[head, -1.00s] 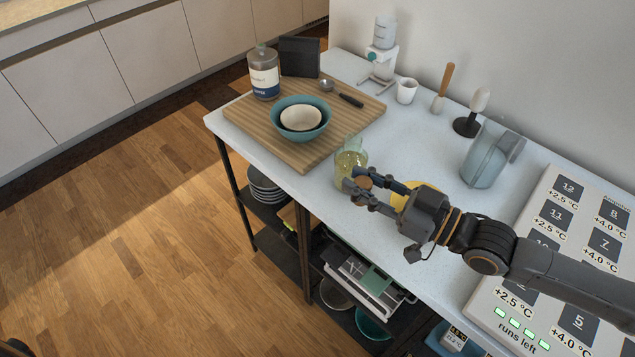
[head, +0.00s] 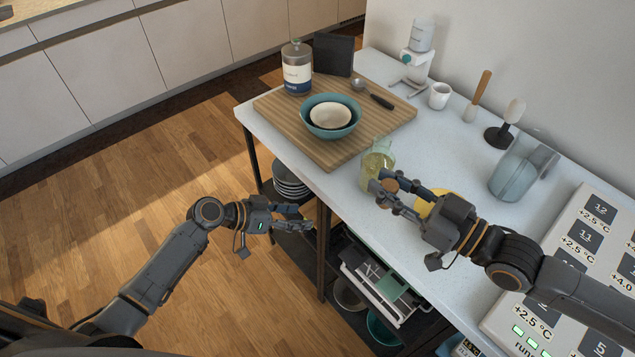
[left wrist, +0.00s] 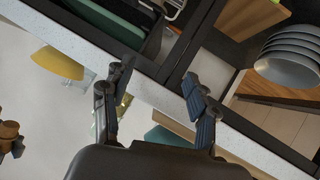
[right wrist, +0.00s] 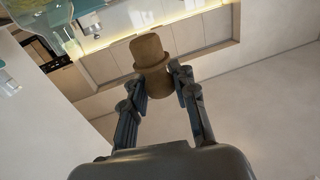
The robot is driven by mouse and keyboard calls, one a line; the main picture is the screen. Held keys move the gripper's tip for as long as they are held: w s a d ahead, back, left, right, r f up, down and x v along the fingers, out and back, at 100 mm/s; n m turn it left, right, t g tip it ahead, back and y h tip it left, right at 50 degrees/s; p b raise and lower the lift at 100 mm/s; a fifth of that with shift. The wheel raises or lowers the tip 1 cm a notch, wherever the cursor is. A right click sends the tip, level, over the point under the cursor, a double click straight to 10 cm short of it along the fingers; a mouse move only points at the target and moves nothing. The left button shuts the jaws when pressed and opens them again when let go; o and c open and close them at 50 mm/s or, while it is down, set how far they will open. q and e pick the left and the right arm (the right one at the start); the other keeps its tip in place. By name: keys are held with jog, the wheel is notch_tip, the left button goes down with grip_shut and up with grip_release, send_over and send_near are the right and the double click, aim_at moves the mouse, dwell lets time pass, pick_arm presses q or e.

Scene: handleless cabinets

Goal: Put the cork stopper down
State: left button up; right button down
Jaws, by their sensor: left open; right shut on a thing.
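The cork stopper (right wrist: 149,52) is brown and stepped, with a wider rim. My right gripper (head: 391,197) is shut on it, above the counter's front part, and the cork (head: 390,186) shows between the fingertips in the head view. A glass bottle (head: 376,162) with yellowish contents stands just behind the cork. A yellow bowl-like thing (head: 437,203) is partly hidden behind my right gripper. My left gripper (head: 308,218) is open and empty in front of the counter's front edge, beside the shelf. In the left wrist view its two fingers (left wrist: 158,92) are apart.
The white counter (head: 440,140) has free room behind the bottle. A wooden board (head: 340,150) holds a teal bowl (head: 331,131), a jar (head: 297,75) and a spoon. A glass jug (head: 517,172) and a panel with numbered tiles (head: 575,270) are at the right. Plates (head: 289,181) sit on the shelf below.

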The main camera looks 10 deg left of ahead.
pick_arm(q)
jog(key=s+d+r+m+g+h, duration=0.1)
jog(key=s+d+r+m+h, duration=0.15)
jog(key=r, duration=0.55)
jog(key=s+d+r+m+g+h, duration=0.2)
jog(key=d+r+m, duration=0.15)
jog(key=r, duration=0.35)
jog(key=s+d+r+m+g+h, duration=0.1)
jog(key=s+d+r+m+h, duration=0.15)
jog(key=r, duration=0.55)
jog(key=shift+m+y, duration=0.35)
jog(key=shift+y, duration=0.05)
jog(key=x, duration=1.1)
jog(key=shift+f, duration=0.1)
jog(key=shift+a, duration=0.1)
grip_shut()
pick_arm(e)
jog(key=c, duration=1)
grip_release()
